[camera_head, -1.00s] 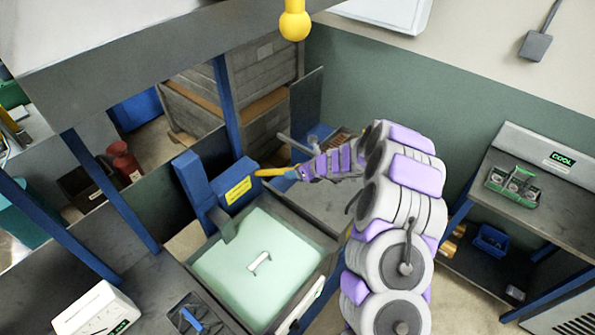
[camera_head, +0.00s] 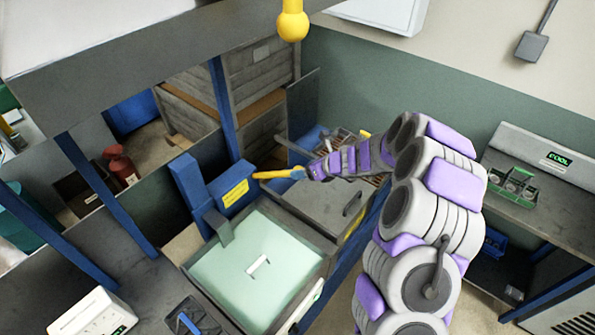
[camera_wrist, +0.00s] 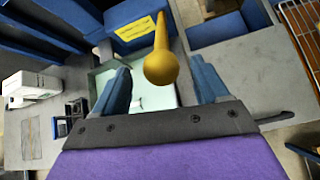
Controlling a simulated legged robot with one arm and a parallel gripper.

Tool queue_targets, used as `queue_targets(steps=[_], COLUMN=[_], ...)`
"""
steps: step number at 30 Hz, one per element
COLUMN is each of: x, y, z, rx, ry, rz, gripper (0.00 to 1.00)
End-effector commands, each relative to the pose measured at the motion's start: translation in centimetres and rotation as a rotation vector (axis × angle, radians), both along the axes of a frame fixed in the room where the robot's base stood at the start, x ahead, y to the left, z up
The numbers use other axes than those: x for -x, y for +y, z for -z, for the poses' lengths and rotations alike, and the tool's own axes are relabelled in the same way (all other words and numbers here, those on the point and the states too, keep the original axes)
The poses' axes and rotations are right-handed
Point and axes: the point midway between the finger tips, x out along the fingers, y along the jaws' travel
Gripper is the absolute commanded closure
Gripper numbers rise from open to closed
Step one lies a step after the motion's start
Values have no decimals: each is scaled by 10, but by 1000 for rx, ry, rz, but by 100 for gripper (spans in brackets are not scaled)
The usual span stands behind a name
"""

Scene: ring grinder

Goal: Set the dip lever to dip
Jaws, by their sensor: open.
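The dip lever (camera_head: 272,174) is a yellow bar sticking out to the right from a blue housing (camera_head: 213,185) with a yellow label. In the wrist view the lever's rounded yellow knob (camera_wrist: 161,68) faces me, with the bar running up behind it toward the labelled housing. My gripper (camera_head: 299,172) is at the lever's free end. In the wrist view its two blue fingers (camera_wrist: 160,80) are spread, one on each side of the knob, with gaps visible. I cannot tell the exact depth between fingertips and knob.
A tank with pale green liquid (camera_head: 243,278) lies below the lever. A grey lidded surface (camera_head: 325,200) with a dark handle is to its right. A blue post (camera_head: 224,110) stands behind. A yellow bulb-shaped pendant (camera_head: 292,24) hangs above. A shelf bench (camera_head: 525,210) stands at right.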

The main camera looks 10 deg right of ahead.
Motion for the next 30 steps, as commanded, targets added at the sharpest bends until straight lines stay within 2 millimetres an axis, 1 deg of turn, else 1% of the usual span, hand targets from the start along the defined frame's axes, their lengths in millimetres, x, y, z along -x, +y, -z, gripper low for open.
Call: queue_targets(steps=[1, 6, 10, 15, 20, 30], x=[5, 22, 36, 47, 52, 53], y=[-8, -28, -42, -55, -60, -60], z=[-8, -32, -47, -62, -67, -68], rx=[1, 1, 1, 4, 1, 1], ry=[-2, -6, -2, -2, 0, 0], rz=[3, 3, 2, 4, 4, 2], gripper=[26, 26, 26, 26, 26, 26])
